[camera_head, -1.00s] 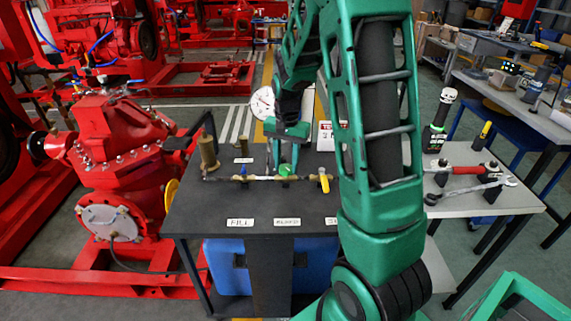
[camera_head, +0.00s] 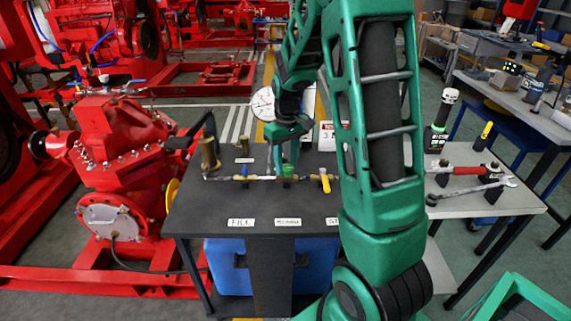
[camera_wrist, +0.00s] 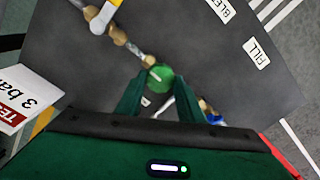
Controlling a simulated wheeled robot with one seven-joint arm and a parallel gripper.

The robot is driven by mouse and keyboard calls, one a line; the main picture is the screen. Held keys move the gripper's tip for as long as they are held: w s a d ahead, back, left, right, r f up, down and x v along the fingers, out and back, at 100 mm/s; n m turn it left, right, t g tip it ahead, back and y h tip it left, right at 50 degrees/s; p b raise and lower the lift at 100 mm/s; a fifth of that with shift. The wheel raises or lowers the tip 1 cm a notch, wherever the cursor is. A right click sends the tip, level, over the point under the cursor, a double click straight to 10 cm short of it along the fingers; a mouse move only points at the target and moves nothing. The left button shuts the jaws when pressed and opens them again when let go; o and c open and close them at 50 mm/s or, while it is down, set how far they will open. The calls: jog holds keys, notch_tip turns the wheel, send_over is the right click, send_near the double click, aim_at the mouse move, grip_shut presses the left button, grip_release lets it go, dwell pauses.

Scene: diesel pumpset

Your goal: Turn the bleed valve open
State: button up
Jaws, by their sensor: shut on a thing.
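The bleed valve's round green handle (camera_head: 287,170) is in the middle of the pipe on the dark table, behind the middle label (camera_head: 287,222). In the wrist view the green handle (camera_wrist: 158,76) sits between the tips of my gripper (camera_wrist: 160,86), which is shut on it. The two fingers reach it from either side and hide part of its near edge. In the head view my gripper (camera_head: 284,158) comes down from above onto the valve; its fingertips are hard to make out there.
A blue-handled valve (camera_head: 244,170) is left on the same pipe, with the FILL label (camera_head: 240,222) in front. A yellow-handled valve (camera_head: 325,181) is at right. A brass fitting (camera_head: 209,153) stands at the pipe's left end. A pressure gauge (camera_head: 263,103) is behind.

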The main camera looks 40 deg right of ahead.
aim_at(286, 167)
jog(key=n, duration=0.4)
jog(key=shift+s+n, duration=0.1)
jog(key=shift+n, duration=0.3)
dwell(0.4)
jog(key=o, duration=1.1)
jog(key=shift+c, duration=0.2)
jog(key=shift+r, duration=0.1)
jog(key=shift+r, duration=0.35)
notch_tip(286, 167, up, 10)
